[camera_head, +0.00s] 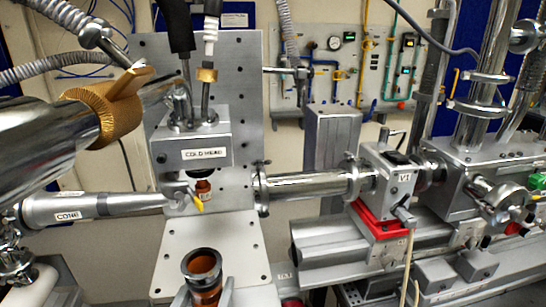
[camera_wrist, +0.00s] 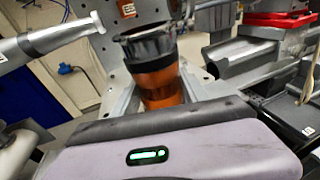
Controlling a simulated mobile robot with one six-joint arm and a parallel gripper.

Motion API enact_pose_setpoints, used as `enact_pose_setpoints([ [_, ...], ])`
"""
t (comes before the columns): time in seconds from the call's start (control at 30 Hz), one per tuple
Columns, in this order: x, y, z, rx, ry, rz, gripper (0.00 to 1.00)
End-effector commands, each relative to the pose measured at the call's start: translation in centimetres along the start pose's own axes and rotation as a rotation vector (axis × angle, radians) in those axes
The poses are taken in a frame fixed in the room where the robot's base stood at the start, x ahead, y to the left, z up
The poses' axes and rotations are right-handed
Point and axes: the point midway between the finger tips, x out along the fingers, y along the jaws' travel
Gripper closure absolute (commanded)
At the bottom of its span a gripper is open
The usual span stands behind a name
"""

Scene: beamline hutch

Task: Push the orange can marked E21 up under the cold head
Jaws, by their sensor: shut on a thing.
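The orange can (camera_head: 206,294) has an open top with a dark rim and stands upright at the bottom of the head view. It also shows in the wrist view (camera_wrist: 160,88), beyond my gripper's body. No E21 mark can be read. My gripper (camera_head: 204,298) is shut on the can, a finger on either side, partly cut off by the frame. The cold head (camera_head: 190,142), a labelled grey block, hangs on the upright plate, higher than the can and apart from it. A small orange-brown piece with a pale label (camera_head: 203,190) hangs beneath it.
A labelled cone nozzle (camera_head: 85,207) reaches in from the left, near a yellow-tipped part (camera_head: 196,200) under the cold head. A horizontal tube (camera_head: 310,186) and the V1 valve (camera_head: 388,180) stand right. A perforated plate (camera_head: 210,233) lies behind the can.

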Motion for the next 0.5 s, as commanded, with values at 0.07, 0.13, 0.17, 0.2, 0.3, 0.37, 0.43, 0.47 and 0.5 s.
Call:
enact_pose_setpoints([
  [0.07, 0.4, 0.1, 0.0, 0.000, 0.000, -0.001, 0.93],
  [0.13, 0.8, 0.2, 0.1, 0.000, 0.000, 0.000, 0.93],
  [0.17, 0.9, 0.2, 0.1, 0.001, -0.001, 0.000, 0.93],
  [0.2, 1.1, 0.3, 0.1, 0.001, -0.001, 0.000, 0.93],
  [0.3, 1.6, 0.3, 0.2, 0.001, -0.001, -0.001, 0.93],
  [0.37, 1.9, 0.5, 0.2, 0.000, 0.000, 0.000, 0.93],
  [0.43, 2.2, 0.6, 0.2, 0.001, 0.000, 0.000, 0.93],
  [0.47, 2.3, 0.6, 0.3, 0.001, -0.001, 0.000, 0.93],
  [0.5, 2.5, 0.7, 0.3, 0.001, -0.001, -0.001, 0.93],
])
